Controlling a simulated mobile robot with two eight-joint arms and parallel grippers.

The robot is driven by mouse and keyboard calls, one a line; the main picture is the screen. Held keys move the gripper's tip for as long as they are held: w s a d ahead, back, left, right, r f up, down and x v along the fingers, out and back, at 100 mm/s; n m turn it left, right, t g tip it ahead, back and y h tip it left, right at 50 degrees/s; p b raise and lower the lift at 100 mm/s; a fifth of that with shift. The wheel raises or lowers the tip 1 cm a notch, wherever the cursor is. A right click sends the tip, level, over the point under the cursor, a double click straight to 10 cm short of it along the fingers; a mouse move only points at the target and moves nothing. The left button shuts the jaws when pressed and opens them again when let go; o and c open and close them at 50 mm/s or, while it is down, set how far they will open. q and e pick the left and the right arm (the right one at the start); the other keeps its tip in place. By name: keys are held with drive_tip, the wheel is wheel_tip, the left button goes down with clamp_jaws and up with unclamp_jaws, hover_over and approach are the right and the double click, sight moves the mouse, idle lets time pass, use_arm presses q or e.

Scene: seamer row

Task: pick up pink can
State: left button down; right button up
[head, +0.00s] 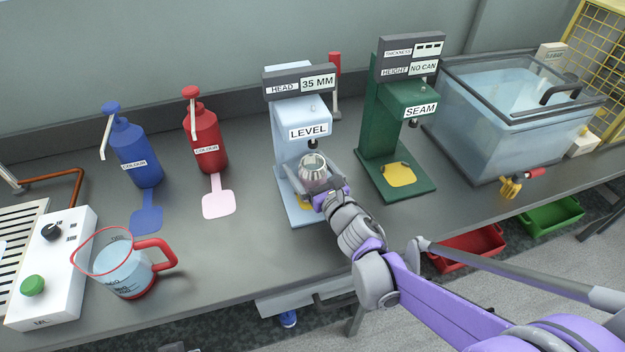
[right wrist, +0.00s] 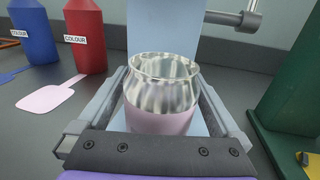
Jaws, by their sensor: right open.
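The can (head: 313,169) stands upright on the base of the light blue LEVEL machine (head: 301,118), below its head. In the right wrist view the can (right wrist: 163,98) has a shiny silver, open top and a pink lower part. My right gripper (head: 318,187) reaches it from the front. In the right wrist view its two fingers are open, one on each side of the can, with the can between them. Whether either finger touches the can I cannot tell. The can's bottom is hidden behind the gripper's palm. My left gripper is not in view.
A green SEAM machine (head: 398,125) stands close on the right, with a water tank (head: 505,125) beyond. Red (head: 206,140) and blue (head: 134,152) colour bottles and a measuring jug (head: 122,268) stand on the left. The bench front between jug and LEVEL machine is clear.

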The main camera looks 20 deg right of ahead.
drive_tip(key=shift+w, duration=0.3)
drive_tip(key=shift+s, duration=0.1)
clamp_jaws()
drive_tip(key=shift+r, duration=0.15)
